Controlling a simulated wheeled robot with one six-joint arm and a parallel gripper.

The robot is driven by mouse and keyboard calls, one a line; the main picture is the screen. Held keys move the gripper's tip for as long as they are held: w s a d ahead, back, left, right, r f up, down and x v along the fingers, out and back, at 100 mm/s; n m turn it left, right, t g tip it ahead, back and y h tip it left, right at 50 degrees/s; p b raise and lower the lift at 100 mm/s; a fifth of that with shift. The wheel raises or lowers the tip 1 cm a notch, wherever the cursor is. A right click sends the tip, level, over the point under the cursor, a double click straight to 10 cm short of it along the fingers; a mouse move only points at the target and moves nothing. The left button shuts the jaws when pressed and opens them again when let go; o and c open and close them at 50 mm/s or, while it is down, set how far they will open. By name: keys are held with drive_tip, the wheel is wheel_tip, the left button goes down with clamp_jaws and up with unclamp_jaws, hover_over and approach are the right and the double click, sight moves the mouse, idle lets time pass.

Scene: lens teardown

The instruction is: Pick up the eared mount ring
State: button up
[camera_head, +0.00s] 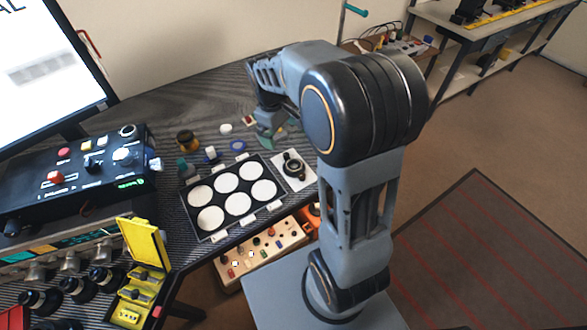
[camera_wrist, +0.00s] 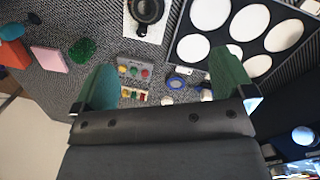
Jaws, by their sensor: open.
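A dark ring-shaped part (camera_head: 292,168) lies on a white card (camera_head: 303,183) right of the tray in the head view. It also shows at the top edge of the wrist view (camera_wrist: 147,9), partly cut off. A small blue ring (camera_wrist: 177,83) lies between my fingers in the wrist view and near the tray's far edge in the head view (camera_head: 211,154). I cannot tell for sure which of these is the eared mount ring. My gripper (camera_wrist: 164,84) has its green fingers wide apart and empty, above the table. In the head view my gripper (camera_head: 270,136) is small and partly hidden.
The black tray (camera_head: 208,233) with several white discs is left of the card. A green block (camera_wrist: 82,50), a pink block (camera_wrist: 50,58) and a small holder (camera_wrist: 135,70) with coloured parts lie nearby. A control box (camera_head: 75,172) and a monitor (camera_head: 50,70) stand left.

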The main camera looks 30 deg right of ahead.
drive_tip(key=w+d+f+n+g, duration=0.2)
drive_tip(key=w+f, duration=0.2)
drive_tip(key=f, duration=0.2)
hover_over(293, 163)
drive_tip(key=a, duration=0.2)
drive_tip(key=shift+h, duration=0.3)
drive_tip(key=x, duration=0.2)
drive_tip(key=a+x, duration=0.1)
drive_tip(key=x, duration=0.2)
drive_tip(key=w+x, duration=0.1)
drive_tip(key=x, duration=0.1)
drive_tip(key=shift+a+f+b, duration=0.15)
drive_tip(key=shift+f+b, duration=0.25)
drive_tip(key=shift+f, duration=0.15)
drive_tip(key=shift+x, duration=3.1)
drive_tip(key=shift+r, duration=0.1)
drive_tip(key=c, duration=0.8)
drive_tip(key=shift+r, duration=0.1)
